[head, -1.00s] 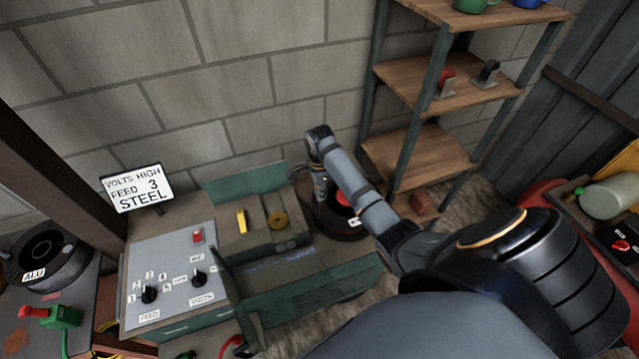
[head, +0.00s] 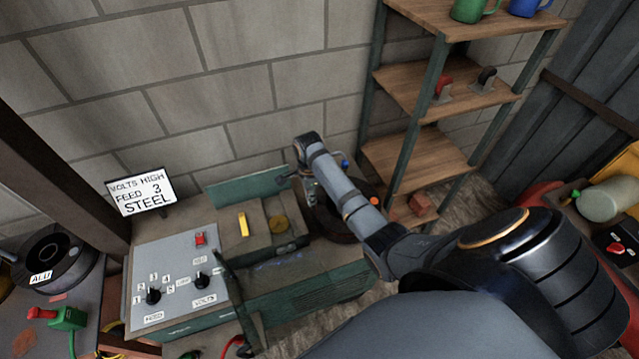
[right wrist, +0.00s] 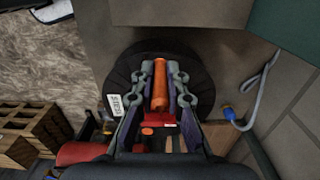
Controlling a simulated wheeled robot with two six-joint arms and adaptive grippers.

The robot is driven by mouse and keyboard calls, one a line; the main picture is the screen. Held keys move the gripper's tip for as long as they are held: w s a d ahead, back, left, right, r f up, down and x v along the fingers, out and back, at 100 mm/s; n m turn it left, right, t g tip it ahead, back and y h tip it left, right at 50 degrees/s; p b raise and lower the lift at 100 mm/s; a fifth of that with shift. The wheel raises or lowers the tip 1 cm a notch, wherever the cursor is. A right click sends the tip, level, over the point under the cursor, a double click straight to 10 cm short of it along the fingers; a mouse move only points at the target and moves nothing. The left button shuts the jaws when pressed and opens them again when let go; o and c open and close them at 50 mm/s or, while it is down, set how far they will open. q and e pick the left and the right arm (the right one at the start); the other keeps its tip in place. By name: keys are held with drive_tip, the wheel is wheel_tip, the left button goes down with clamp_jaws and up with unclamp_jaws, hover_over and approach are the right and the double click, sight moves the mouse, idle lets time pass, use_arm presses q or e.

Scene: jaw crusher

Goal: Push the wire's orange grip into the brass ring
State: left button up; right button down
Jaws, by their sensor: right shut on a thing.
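My right gripper (right wrist: 160,70) is shut on the orange grip (right wrist: 160,88), which lies lengthwise between its fingers in the right wrist view. Behind the grip is the dark spool (right wrist: 112,85), with a white label on its rim. In the head view my right gripper (head: 309,188) is beside the spool, at the right end of the feeder; its fingers are small and partly hidden by the arm. My left gripper is not in view.
A panel (head: 178,270) with a red switch and two black knobs is left of the feeder. A yellow lever (head: 242,223) stands beside the brass-coloured piece. A wooden shelf (head: 410,155) rises behind the arm. A grey hose (right wrist: 262,88) with a blue end hangs near the gripper.

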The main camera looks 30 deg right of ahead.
drive_tip(key=w+a+p, duration=0.1)
drive_tip(key=w+a, duration=0.1)
drive_tip(key=a, duration=0.9)
drive_tip(key=shift+w+a+r, duration=0.2)
drive_tip(key=shift+w+r, duration=0.05)
drive_tip(key=shift+r, duration=0.1)
drive_tip(key=shift+f, duration=0.15)
wheel_tip(320, 180, down, 5)
drive_tip(key=shift+r+b, duration=0.2)
drive_tip(key=shift+b, duration=0.65)
drive_tip(key=shift+f+b, duration=0.5)
drive_tip(key=shift+b, duration=0.05)
